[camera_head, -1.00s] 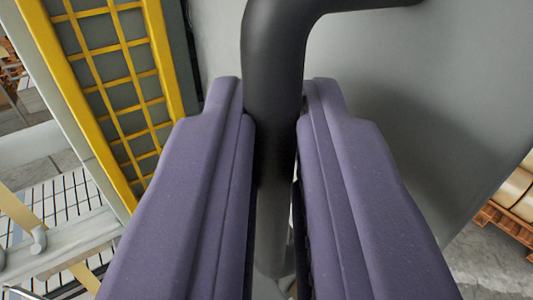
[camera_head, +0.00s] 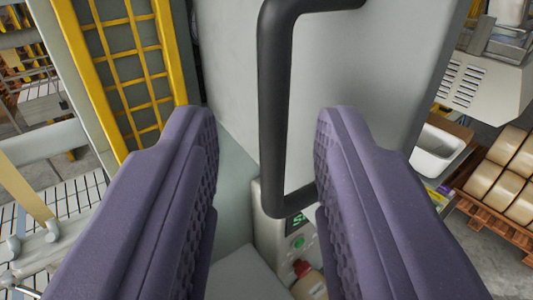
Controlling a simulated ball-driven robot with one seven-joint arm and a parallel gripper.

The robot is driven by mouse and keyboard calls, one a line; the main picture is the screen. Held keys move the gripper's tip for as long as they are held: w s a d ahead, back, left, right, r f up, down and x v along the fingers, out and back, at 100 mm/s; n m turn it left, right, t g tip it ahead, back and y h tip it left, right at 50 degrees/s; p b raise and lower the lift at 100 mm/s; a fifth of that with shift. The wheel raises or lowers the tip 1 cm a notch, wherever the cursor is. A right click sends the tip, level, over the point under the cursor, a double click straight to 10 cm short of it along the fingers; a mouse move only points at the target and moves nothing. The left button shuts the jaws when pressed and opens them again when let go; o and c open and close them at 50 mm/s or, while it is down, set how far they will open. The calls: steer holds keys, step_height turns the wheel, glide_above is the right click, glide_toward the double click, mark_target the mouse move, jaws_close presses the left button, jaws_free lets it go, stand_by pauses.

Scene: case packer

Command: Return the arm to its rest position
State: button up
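My gripper (camera_head: 268,125) shows as two purple fingers reaching up from the bottom of the view. They stand wide apart with nothing held between them. A black bar handle (camera_head: 273,110) on a light grey door panel (camera_head: 365,90) lies beyond the fingertips, in the gap between them. The handle looks clear of both fingers. The right finger covers part of the door's lower portion.
A yellow mesh guard (camera_head: 128,70) stands at the left, with a metal frame below it. A control box with a green button (camera_head: 299,242) and a bottle (camera_head: 309,281) are below. At the right are a white bin (camera_head: 437,152) and a pallet (camera_head: 490,208) of rolls.

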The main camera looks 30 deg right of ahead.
steer(key=shift+v, duration=0.85)
steer(key=w+d+r+n+t+y, duration=0.1)
steer(key=w+r+n+t+y, duration=0.15)
steer(key=r+y, duration=0.55)
steer(key=w+r+n+t+y, duration=0.2)
steer(key=w+r+y, duration=0.1)
steer(key=r, duration=0.9)
steer(key=s+d+r+g+h, duration=0.1)
steer(key=s+d+r+g, duration=0.15)
steer(key=s+d, duration=0.45)
steer(key=s+d+r+g+h, duration=0.2)
steer(key=d+r, duration=0.2)
steer(key=d, duration=0.6)
step_height(320, 180, down, 40)
steer(key=b, duration=4)
steer(key=shift+d+f+n+g, duration=0.2)
steer(key=shift+n+g, duration=0.1)
steer(key=shift+n, duration=0.15)
